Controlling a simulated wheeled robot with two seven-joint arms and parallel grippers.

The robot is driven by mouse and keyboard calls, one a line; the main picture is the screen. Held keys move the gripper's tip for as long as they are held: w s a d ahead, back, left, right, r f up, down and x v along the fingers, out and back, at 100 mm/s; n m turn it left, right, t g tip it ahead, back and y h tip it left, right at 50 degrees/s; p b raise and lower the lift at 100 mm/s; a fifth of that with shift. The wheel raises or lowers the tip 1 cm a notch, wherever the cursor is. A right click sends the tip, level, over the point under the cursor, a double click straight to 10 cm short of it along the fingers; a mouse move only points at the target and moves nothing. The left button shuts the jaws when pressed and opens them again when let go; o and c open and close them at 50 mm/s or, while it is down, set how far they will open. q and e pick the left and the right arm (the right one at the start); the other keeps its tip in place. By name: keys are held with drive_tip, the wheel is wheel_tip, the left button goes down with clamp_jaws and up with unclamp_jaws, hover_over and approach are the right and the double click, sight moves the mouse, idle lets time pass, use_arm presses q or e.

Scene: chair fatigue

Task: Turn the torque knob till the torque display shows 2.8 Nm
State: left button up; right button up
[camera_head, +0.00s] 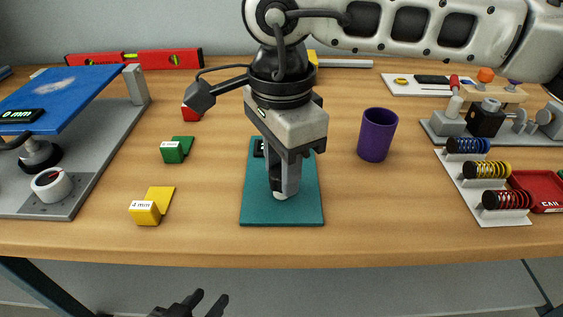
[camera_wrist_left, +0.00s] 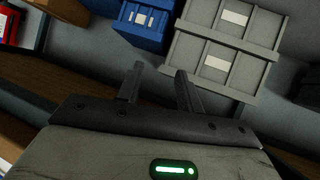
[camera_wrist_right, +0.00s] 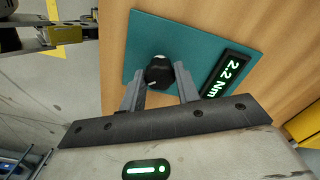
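The black torque knob (camera_wrist_right: 158,73) with a white mark sits on a teal plate (camera_wrist_right: 190,35). The torque display (camera_wrist_right: 225,74) beside it reads 2.2 Nm in the right wrist view. My right gripper (camera_wrist_right: 159,68) is over the plate with its fingers on either side of the knob, apparently touching it. In the head view, my right gripper (camera_head: 282,190) points down at the teal plate (camera_head: 255,208), and hides the knob and most of the display. My left gripper (camera_head: 209,298) is open and empty, below the table's front edge.
A purple cup (camera_head: 377,135) stands right of the plate. Green (camera_head: 176,150) and yellow (camera_head: 150,205) blocks lie left of it. A grey stand with a blue panel (camera_head: 72,90) is at the left. A spring rack (camera_head: 470,195) and red tray (camera_head: 541,190) are at the right.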

use_arm(q)
drive_tip(key=shift+f, duration=0.1)
use_arm(e)
drive_tip(key=shift+f+m+b, duration=0.1)
drive_tip(key=shift+m+b, duration=0.6)
drive_tip(key=shift+b, duration=0.05)
drive_tip(key=shift+m+b, duration=0.5)
drive_tip(key=shift+m, duration=0.2)
use_arm(q)
drive_tip(key=shift+s+f+b, duration=0.1)
drive_tip(key=shift+f+b, duration=0.75)
drive_tip(key=shift+f, duration=0.05)
use_arm(e)
drive_tip(key=shift+m, duration=1.5)
use_arm(q)
drive_tip(key=shift+r, duration=0.15)
use_arm(e)
drive_tip(key=shift+r, duration=0.2)
drive_tip(key=o, duration=1)
